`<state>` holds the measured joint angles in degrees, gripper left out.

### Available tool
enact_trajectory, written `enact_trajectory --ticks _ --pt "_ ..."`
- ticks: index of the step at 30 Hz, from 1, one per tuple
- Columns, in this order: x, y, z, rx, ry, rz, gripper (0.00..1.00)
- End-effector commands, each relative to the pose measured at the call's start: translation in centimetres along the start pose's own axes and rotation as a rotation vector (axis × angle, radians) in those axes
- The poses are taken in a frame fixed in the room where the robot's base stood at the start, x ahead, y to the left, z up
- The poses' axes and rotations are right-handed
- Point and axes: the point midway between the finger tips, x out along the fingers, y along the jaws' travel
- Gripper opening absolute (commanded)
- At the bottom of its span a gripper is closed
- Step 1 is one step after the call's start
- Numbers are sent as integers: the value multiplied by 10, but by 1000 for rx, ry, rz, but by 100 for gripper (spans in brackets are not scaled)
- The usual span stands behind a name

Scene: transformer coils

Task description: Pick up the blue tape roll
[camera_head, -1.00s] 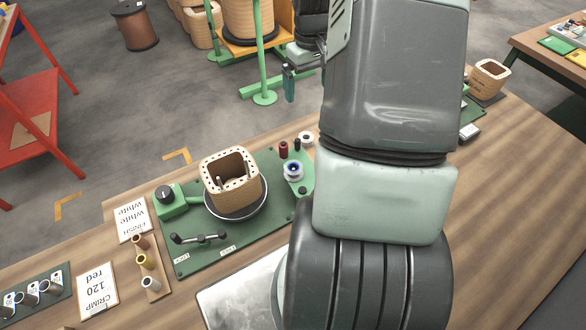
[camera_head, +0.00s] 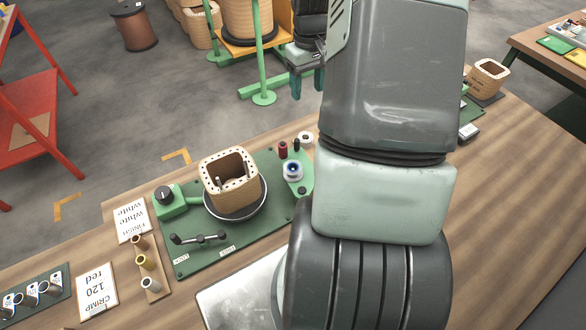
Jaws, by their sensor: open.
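A small blue and white roll (camera_head: 292,170), which looks like the blue tape roll, sits on a light green holder (camera_head: 299,186) at the right end of the green work plate (camera_head: 194,262). My gripper (camera_head: 307,83) is in the upper middle of the view, partly behind my arm. Its two teal fingers point down and stand apart, with nothing seen between them. It appears above and beyond the roll in the picture, well clear of it.
A tan slotted coil former (camera_head: 229,181) stands on a round turntable left of the roll. A dark red spool (camera_head: 283,150) and a white ring (camera_head: 306,138) are close behind the roll. Small spools stand on a wooden strip (camera_head: 155,283).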

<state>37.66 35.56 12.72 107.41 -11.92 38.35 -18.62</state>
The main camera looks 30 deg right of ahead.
Motion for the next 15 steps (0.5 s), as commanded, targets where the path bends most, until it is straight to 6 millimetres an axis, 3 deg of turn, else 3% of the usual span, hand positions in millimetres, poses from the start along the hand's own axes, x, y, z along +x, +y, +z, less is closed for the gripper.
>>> enact_trajectory --ticks 5,15 --pt "3 -15 22 -294 -13 -11 58" --pt "3 -75 92 -1513 -5 -15 58"
